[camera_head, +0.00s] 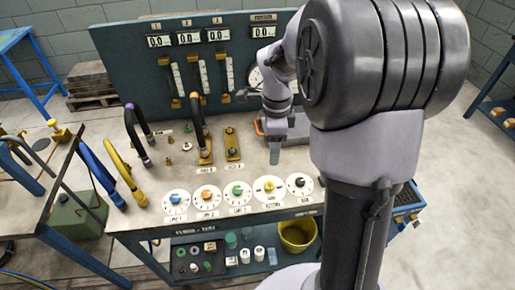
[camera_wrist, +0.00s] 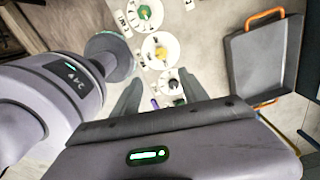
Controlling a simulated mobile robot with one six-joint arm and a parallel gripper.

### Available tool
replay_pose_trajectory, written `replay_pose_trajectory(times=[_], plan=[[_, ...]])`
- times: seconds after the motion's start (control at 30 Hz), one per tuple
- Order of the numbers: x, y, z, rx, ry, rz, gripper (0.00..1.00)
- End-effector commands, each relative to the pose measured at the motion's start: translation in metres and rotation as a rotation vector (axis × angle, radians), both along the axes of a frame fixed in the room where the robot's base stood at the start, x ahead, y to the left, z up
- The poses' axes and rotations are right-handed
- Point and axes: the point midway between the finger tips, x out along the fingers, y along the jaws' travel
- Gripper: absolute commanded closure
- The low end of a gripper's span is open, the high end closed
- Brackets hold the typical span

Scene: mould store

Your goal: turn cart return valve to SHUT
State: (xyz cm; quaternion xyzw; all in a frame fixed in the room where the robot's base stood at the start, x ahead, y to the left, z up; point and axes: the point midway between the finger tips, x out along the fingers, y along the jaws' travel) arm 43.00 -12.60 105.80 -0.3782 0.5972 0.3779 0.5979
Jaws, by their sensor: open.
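A row of round white dials with coloured knobs lies along the bench's front edge: blue (camera_head: 175,198), orange (camera_head: 207,194), green (camera_head: 238,191), yellow (camera_head: 269,187) and black (camera_head: 300,184). Their small labels are too blurred to read surely, so I cannot tell which is the cart return valve. A yellow fitting (camera_head: 59,131) stands on the left cart. My gripper (camera_head: 274,160) is above the bench, behind the yellow and black dials, touching none. In the wrist view my gripper (camera_wrist: 158,88) is open and empty, with the black-knobbed dial (camera_wrist: 172,84) visible between its fingers.
A grey tray with orange handles (camera_wrist: 262,62) sits beside my gripper. Black, blue and yellow hoses (camera_head: 125,172) arch at the bench's left. A blue gauge panel (camera_head: 130,65) stands behind. A shelf below holds jars and a yellow bucket (camera_head: 297,236).

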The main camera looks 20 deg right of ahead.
Motion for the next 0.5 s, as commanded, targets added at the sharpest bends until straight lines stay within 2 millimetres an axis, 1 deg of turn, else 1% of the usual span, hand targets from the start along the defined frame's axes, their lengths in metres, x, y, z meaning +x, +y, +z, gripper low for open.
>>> replay_pose_trajectory(times=[0.3,0.4,0.5], plan=[[-0.001,0.001,-0.095,0.001,0.003,0.004,0.49],[-0.001,0.002,-0.123,0.002,0.002,0.003,0.49],[-0.001,0.002,-0.145,0.002,0.001,0.005,0.49]])
